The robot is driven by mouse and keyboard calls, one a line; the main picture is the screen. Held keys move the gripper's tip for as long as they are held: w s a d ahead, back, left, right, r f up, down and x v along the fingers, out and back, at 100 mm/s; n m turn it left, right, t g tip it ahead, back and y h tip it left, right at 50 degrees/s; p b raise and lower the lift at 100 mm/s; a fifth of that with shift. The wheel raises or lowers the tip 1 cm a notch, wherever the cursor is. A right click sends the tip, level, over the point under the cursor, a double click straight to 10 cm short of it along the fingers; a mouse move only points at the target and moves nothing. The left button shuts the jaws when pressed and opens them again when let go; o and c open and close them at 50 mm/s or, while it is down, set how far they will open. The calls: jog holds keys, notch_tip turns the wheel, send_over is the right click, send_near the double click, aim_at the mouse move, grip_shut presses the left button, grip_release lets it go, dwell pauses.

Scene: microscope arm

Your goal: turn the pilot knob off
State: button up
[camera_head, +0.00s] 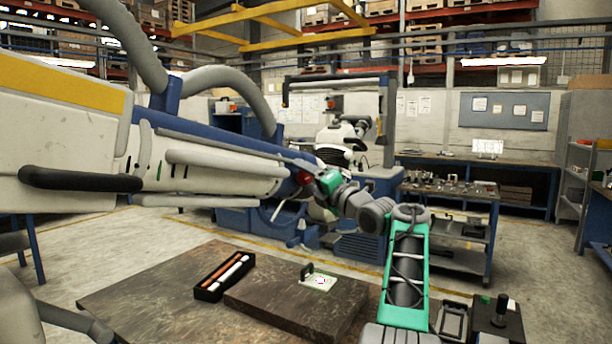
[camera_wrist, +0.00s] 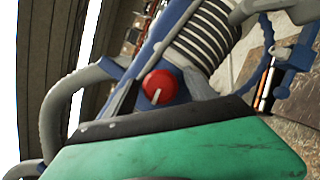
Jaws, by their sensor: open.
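The pilot knob (camera_wrist: 162,87) is a round red knob with a white pointer line. In the head view the red knob (camera_head: 304,179) shows small at the end of the large white and blue arm (camera_head: 235,165). My gripper (camera_head: 314,173) is right beside it, open, with its fingers too small to make out. I cannot tell whether it touches the knob. A green and black body (camera_wrist: 185,148) fills the bottom of the wrist view, below the knob.
Ribbed hose (camera_wrist: 200,35) and grey tubes (camera_wrist: 62,105) crowd around the knob. Below the large arm is a dark table (camera_head: 150,290) with a black tray (camera_head: 224,278) of rods and a small white plate (camera_head: 320,281). Shelves and benches stand further back.

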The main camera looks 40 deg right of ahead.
jog(key=shift+c, duration=0.5)
jog(key=c, duration=1.3)
